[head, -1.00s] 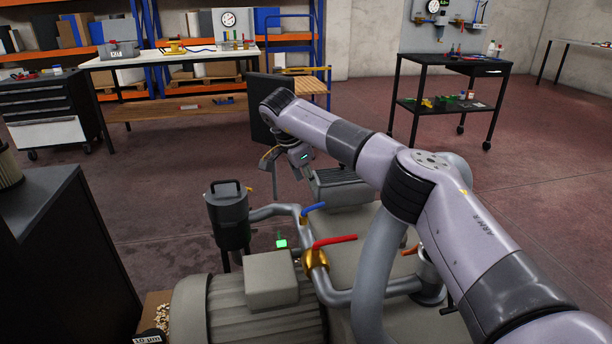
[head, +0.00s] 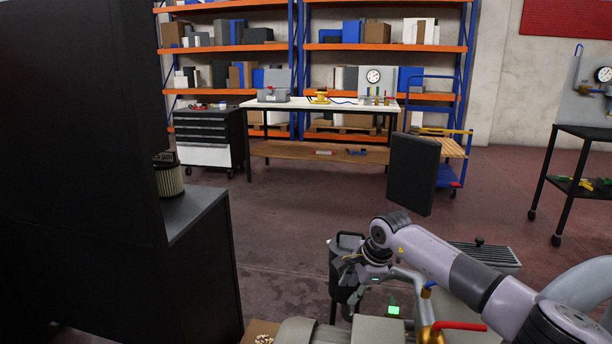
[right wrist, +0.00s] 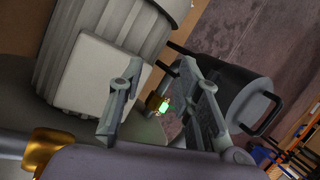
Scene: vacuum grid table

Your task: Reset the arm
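My right arm (head: 440,255) reaches in from the lower right in the head view. Its gripper (head: 350,272) hangs beside the dark grey cylindrical canister (head: 343,290); I cannot tell whether they touch. In the right wrist view the two gripper fingers (right wrist: 162,66) stand apart with nothing between them. Beyond them the canister (right wrist: 232,88) lies to the right and the grey ribbed motor (right wrist: 100,40) to the upper left. A small green light (right wrist: 164,104) shows between the fingers. My left gripper is not in view.
A red-handled valve (head: 458,326) and a blue-handled valve (head: 428,287) sit on the pipes near my right arm. A tall black cabinet (head: 80,170) blocks the left. A dark upright panel (head: 412,173) stands behind the arm.

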